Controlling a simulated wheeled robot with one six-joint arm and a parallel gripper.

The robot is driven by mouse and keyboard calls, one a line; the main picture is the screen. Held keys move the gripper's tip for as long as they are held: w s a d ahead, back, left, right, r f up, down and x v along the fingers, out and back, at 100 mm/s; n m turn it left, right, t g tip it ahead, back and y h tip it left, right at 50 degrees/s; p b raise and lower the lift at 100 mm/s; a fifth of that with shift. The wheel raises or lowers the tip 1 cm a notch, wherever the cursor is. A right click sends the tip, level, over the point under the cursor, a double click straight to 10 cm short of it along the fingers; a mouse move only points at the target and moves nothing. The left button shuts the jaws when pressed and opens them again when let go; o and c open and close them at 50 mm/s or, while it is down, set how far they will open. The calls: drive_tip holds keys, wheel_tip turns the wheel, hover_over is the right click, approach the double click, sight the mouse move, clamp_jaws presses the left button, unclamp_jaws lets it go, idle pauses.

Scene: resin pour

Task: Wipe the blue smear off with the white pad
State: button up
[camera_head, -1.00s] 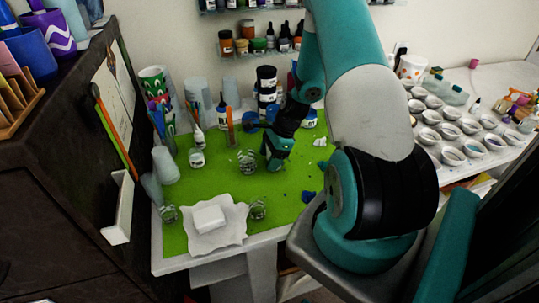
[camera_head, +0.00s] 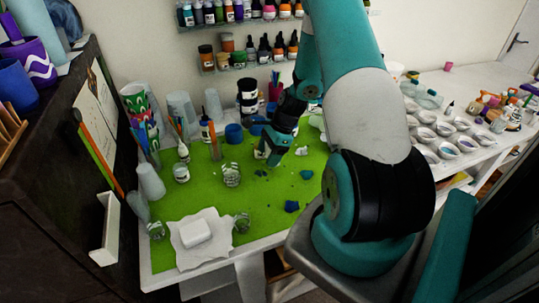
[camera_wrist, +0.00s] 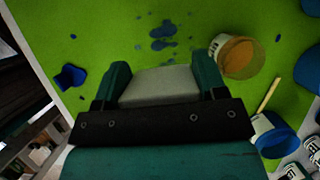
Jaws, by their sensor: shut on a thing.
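My gripper (camera_head: 272,160) is over the green mat, right of a clear glass. In the wrist view, my gripper (camera_wrist: 160,82) has its two teal fingers closed on the sides of a pale grey-white block, the white pad (camera_wrist: 160,87). The blue smear (camera_wrist: 163,36) shows in the wrist view as several dark blue blots on the mat, beyond the pad and apart from it in the picture. Small dark spots beside my gripper in the head view may be part of it. The pad's underside is hidden, and its height above the mat is unclear.
A cup with orange contents (camera_wrist: 240,56) stands close right of the pad in the wrist view. A clear glass (camera_head: 231,175) stands left of my gripper. A white block (camera_head: 196,232) lies on crumpled white paper (camera_head: 218,243) at the mat's front left. A blue piece (camera_head: 291,206) lies right.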

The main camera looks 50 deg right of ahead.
drive_tip(key=shift+r+p, duration=1.3)
drive_tip(key=shift+r, duration=0.55)
